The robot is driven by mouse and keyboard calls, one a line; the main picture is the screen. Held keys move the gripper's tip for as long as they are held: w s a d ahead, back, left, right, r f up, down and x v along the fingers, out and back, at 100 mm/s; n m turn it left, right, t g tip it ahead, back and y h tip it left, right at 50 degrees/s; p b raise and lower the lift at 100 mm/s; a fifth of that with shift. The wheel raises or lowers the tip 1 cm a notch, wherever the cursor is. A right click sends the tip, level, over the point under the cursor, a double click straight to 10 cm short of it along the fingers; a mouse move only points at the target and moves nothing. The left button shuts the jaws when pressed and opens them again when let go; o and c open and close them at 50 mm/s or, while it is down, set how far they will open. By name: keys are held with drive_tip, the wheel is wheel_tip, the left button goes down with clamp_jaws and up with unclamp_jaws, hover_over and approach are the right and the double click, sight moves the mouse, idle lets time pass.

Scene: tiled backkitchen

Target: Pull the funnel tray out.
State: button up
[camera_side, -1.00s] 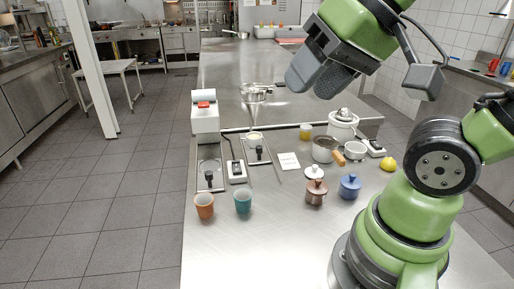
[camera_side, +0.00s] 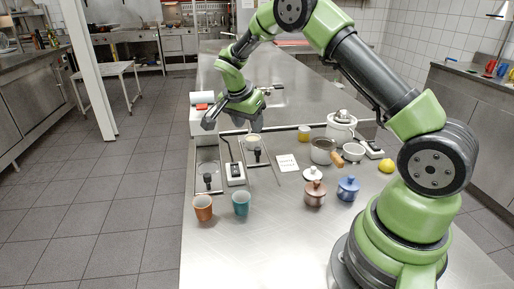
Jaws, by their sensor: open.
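The funnel tray (camera_side: 265,164) is a flat metal tray on the steel counter with a black upright knob (camera_side: 257,154) near its front. A pale round piece sits at its back. My gripper (camera_side: 234,124) is open and empty, above and behind the knob, with one finger to the left of the tray and one over its back end. I cannot tell whether a finger touches anything.
A similar tray with a black knob (camera_side: 208,180) lies left, by a white red-topped machine (camera_side: 198,120). A switch box (camera_side: 235,174) stands between the trays. An orange cup (camera_side: 203,208) and teal cup (camera_side: 241,203) stand in front. Pots and a saucepan (camera_side: 321,151) stand right.

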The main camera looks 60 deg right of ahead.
sight(257, 149)
drive_tip(key=x, duration=1)
drive_tip(key=shift+d+f, duration=0.2)
drive_tip(key=shift+f, duration=0.05)
drive_tip(key=shift+c, duration=0.5)
clamp_jaws()
